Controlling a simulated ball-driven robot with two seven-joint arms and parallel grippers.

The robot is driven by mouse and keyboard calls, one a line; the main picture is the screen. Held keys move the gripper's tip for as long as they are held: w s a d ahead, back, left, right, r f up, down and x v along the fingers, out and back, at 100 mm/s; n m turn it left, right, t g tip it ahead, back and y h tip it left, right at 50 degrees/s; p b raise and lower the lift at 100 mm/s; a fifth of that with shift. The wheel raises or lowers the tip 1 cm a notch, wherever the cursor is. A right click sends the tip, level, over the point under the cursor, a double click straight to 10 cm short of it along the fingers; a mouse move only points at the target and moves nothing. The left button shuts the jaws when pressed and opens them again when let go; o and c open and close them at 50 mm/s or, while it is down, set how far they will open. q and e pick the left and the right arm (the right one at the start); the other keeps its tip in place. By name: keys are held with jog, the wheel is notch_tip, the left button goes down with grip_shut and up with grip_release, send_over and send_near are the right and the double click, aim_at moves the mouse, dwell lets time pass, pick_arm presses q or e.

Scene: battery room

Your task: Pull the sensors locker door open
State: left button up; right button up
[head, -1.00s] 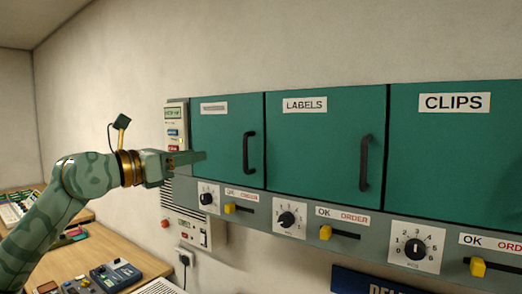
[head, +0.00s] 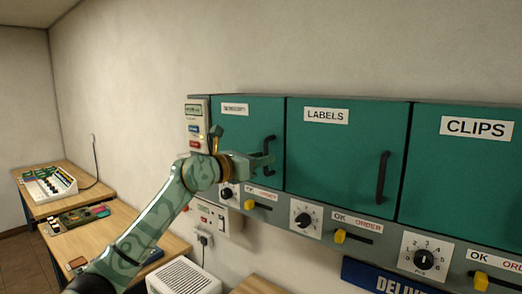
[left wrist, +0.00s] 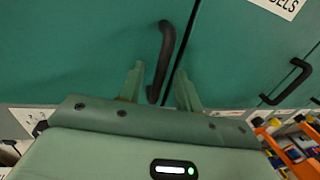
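The leftmost green locker door (head: 236,118) is shut in the head view. Its small label (head: 236,109) is too blurred to read surely. Its black bar handle (head: 269,150) is on the door's right side. My left gripper (head: 266,157) is at that handle, partly covering its lower part. In the left wrist view, the handle (left wrist: 163,55) stands between the two fingers of my left gripper (left wrist: 160,88). The fingers are apart, with gaps on both sides, so the gripper is open. My right gripper is not in view.
The LABELS door (head: 340,145) and CLIPS door (head: 465,165) are shut to the right. A panel of dials and yellow sliders (head: 340,237) runs below the doors. Wooden desks (head: 120,225) with devices stand at the left. A wall box (head: 212,217) hangs below the lockers.

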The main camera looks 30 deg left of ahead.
pick_arm(q)
jog(key=shift+w+d+f, duration=0.1)
jog(key=shift+w, duration=0.2)
grip_shut()
jog(key=shift+s, duration=0.1)
